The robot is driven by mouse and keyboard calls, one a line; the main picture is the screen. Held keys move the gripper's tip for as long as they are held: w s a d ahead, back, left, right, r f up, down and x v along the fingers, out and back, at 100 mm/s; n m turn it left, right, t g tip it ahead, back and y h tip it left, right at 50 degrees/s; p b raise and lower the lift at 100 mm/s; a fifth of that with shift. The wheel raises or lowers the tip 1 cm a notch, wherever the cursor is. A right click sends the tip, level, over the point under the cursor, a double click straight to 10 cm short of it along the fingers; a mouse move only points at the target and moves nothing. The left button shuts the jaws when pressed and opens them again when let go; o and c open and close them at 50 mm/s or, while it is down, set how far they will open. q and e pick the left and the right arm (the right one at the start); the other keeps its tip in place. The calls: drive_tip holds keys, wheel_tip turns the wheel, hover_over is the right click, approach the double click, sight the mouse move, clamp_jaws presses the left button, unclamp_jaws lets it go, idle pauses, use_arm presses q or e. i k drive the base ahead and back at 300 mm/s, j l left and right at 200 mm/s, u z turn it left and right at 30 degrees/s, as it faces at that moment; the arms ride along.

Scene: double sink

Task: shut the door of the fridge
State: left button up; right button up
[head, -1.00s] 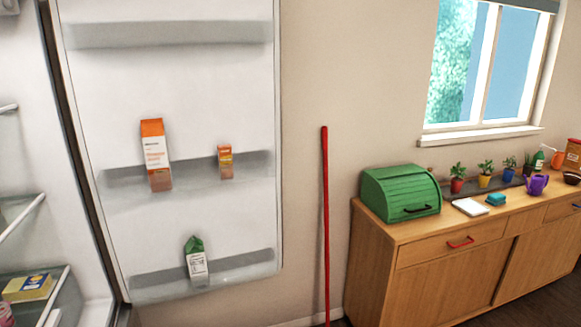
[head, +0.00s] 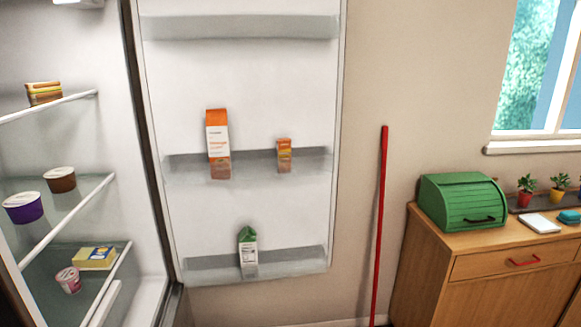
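The fridge door (head: 270,90) stands wide open in the head view, its inner side facing me. Its shelves hold a tall orange and white carton (head: 218,145), a small orange carton (head: 284,155) and a green and white carton (head: 248,252). The open fridge (head: 135,220) is at the left, with its hinge side next to the door. Inside are a sandwich (head: 44,94), a purple tub (head: 23,207), a brown tub (head: 60,179), a pink cup (head: 68,280) and a yellow pack (head: 96,258). Neither gripper is in view.
A red pole (head: 380,225) leans on the wall right of the door. A wooden cabinet (head: 480,290) at the right carries a green bread box (head: 462,202), potted plants and a white pad (head: 539,223). A window (head: 535,70) is above it.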

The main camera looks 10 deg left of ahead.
sight(277, 68)
drive_tip(key=i+j, duration=0.4)
drive_tip(key=i, duration=0.2)
drive_tip(key=u, duration=2.1)
